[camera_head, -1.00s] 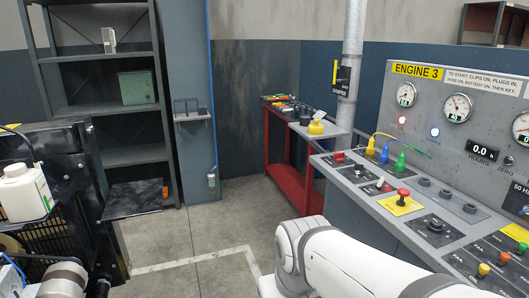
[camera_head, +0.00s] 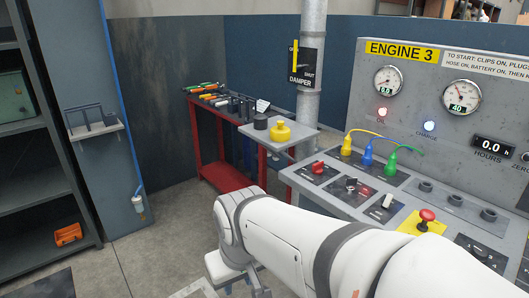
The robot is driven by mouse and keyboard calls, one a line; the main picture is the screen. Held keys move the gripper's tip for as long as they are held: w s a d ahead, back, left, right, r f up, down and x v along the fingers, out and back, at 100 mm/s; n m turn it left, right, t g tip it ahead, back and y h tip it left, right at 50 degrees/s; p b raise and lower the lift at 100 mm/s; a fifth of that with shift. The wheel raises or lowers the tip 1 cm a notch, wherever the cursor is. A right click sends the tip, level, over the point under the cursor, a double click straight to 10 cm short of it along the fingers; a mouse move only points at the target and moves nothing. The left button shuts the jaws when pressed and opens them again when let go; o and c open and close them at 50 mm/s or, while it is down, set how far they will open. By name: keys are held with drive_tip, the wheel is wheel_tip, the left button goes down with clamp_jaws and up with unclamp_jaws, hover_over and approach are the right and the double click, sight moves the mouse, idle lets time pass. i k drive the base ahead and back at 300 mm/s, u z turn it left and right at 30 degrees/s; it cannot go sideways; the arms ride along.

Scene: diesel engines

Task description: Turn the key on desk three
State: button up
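Desk three (camera_head: 322,199) is the grey sloped console on the right, under a panel with the yellow ENGINE 3 label (camera_head: 401,51). Its top carries a red knob (camera_head: 317,168), a small dark round switch (camera_head: 351,184) with a red mark beside it, a white toggle (camera_head: 387,201) and a red mushroom button (camera_head: 427,215) on a yellow plate. The small dark switch may be the key switch, but it is too small to be sure. My white arm crosses the lower middle, left of and in front of the desk. My gripper's fingers do not show.
Yellow, blue and green plugs (camera_head: 367,157) stand at the desk's back edge. A grey post with a DAMPER lever (camera_head: 307,65) rises behind. A red tool cart (camera_head: 197,141) and a small shelf with a yellow-capped item (camera_head: 280,132) are beyond. Floor (camera_head: 165,235) left of my arm is open.

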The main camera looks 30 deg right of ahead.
sight(350, 181)
drive_tip(key=z, duration=0.7)
drive_tip(key=i, duration=1.15)
drive_tip(key=z, duration=0.8)
drive_tip(key=k, duration=0.85)
drive_tip(key=z, duration=0.15)
drive_tip(key=i, duration=0.9)
drive_tip(key=u, duration=0.1)
